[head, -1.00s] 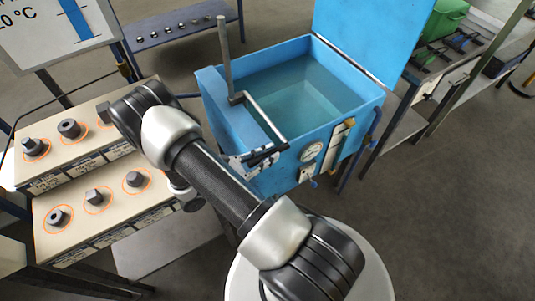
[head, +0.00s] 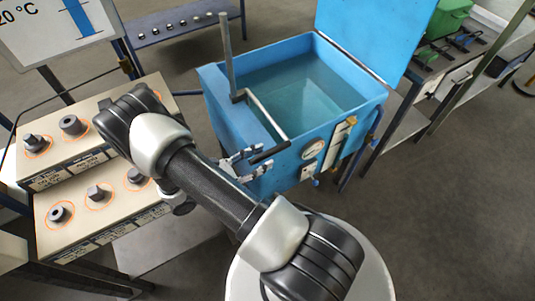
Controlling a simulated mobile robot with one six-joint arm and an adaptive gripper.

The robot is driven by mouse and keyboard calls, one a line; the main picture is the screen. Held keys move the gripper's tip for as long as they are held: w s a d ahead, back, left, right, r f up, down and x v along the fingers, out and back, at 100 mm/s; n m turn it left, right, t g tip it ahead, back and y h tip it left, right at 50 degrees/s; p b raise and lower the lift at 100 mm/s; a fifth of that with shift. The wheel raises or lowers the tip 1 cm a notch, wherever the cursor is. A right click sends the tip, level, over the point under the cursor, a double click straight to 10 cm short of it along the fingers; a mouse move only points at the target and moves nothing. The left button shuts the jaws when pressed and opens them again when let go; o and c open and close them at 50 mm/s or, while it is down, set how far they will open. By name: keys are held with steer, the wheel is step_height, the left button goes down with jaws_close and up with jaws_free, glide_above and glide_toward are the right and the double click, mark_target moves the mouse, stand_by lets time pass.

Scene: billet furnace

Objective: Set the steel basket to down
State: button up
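The blue water tank (head: 222,108) stands with its lid up. An upright steel post (head: 228,62) rises at its left side. A bent steel rod (head: 266,117) runs from the post over the tank's left ledge to a black grip (head: 271,152) at the front edge, low and near the rim. I cannot make out a basket; the water shows no clear shape. My gripper (head: 254,165) is just left of and below the black grip. Its fingers look spread and empty, with a small gap to the grip.
Stepped beige boxes (head: 95,150) with several dark metal pieces in orange rings stand at the left. A blue bench (head: 180,27) with small parts is behind. A gauge (head: 313,149) is on the tank front. Open floor (head: 450,220) lies at the right.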

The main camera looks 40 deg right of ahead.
steer(key=v, duration=0.8)
steer(key=shift+a, duration=0.3)
steer(key=shift+w, duration=0.1)
